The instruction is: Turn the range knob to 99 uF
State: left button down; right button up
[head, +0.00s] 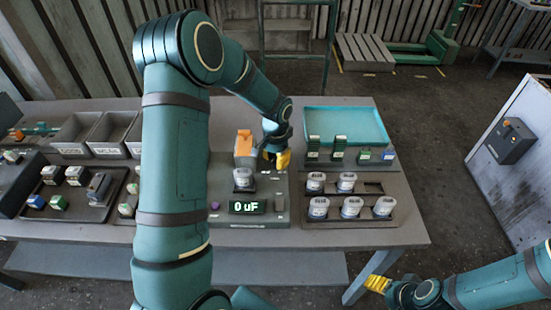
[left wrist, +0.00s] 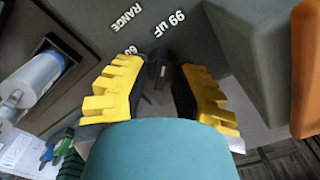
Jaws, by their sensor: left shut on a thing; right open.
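The tester (head: 272,210) is a grey box on the bench, and its green display (head: 247,207) reads 0 uF. My left gripper (head: 277,160) is at the tester's back right. In the left wrist view its yellow-tipped fingers (left wrist: 160,92) are on either side of the small dark range knob (left wrist: 160,70), shut on it. The printed labels "RANGE" and "99 uF" (left wrist: 170,24) are beside the knob; another label is partly covered. Which mark the knob points to is unclear. In the head view the knob is hidden by the gripper. My right gripper (head: 378,284) is open and empty, off the bench's right front.
A pale-capped capacitor (head: 243,177) stands on the tester, with an orange part (head: 244,143) behind it. A rack of several capacitors (head: 350,215) and a teal tray (head: 345,111) are to the right. Grey bins (head: 112,130) and a parts tray stand left.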

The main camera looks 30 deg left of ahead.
aim_at(276, 158)
pick_arm(q)
jog(key=shift+f, duration=0.1)
dwell(0.4)
jog(key=c, duration=0.7)
grip_release()
jog(key=shift+c, duration=0.2)
notch_tip(276, 158, up, 12)
